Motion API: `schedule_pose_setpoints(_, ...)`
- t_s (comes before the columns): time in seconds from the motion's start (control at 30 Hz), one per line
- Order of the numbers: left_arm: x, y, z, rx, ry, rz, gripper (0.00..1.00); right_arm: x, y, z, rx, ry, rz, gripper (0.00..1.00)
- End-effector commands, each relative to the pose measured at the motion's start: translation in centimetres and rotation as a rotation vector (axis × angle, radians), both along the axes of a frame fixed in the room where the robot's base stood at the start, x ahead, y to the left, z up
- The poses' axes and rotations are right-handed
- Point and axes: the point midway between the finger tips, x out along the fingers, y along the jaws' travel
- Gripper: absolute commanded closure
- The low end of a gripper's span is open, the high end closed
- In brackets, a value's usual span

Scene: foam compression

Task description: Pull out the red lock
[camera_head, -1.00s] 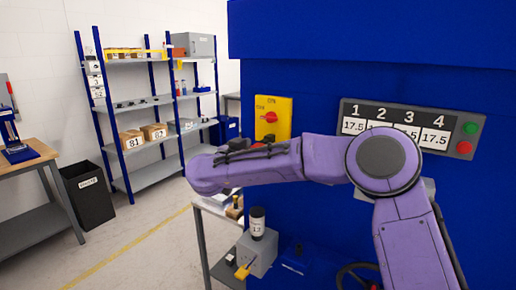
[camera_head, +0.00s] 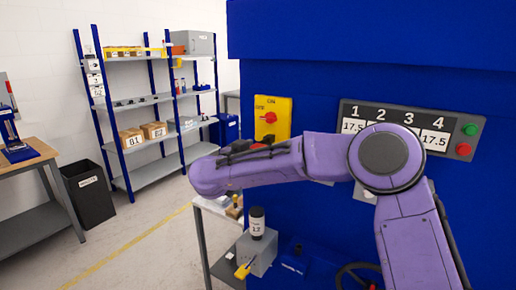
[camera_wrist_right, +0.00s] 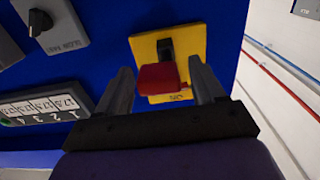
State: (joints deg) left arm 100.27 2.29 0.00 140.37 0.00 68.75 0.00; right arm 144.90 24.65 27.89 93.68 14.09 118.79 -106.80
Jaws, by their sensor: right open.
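The red lock (camera_wrist_right: 157,77) sits on a yellow plate (camera_wrist_right: 146,50) in the right wrist view, beside a black switch part (camera_wrist_right: 166,48). My right gripper (camera_wrist_right: 159,68) is open, with one finger on each side of the red lock. I see a gap at the left finger; whether the right finger touches the lock I cannot tell. In the head view the red lock (camera_head: 270,117) shows on the yellow plate (camera_head: 284,106), above my purple right forearm. That forearm hides the plate's lower edge and most of the gripper. My left gripper is not in view.
The plate is on a blue cabinet wall (camera_head: 330,60). A number panel (camera_head: 455,112) with green and red buttons is to its right, partly behind my arm. Below stand a grey block with a dark canister (camera_head: 257,222) and a handwheel (camera_head: 345,278). Shelves (camera_head: 150,100) stand at left.

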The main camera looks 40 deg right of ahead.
Motion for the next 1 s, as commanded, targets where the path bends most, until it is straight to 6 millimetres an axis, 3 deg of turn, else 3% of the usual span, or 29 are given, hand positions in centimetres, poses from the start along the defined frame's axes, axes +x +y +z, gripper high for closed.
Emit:
schedule_pose_setpoints(0.4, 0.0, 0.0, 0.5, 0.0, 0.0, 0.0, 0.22, -0.1, 0.0, 0.0, 0.001, -0.001, 0.0, 0.35)
schedule_pose_setpoints(0.6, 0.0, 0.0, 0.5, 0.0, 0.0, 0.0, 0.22, -0.1, 0.0, 0.0, 0.001, -0.001, 0.0, 1.0)
schedule_pose_setpoints(1.0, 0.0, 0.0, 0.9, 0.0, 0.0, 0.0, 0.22, -0.5, 1.2, 0.1, 0.0, -0.001, 0.001, 1.0)
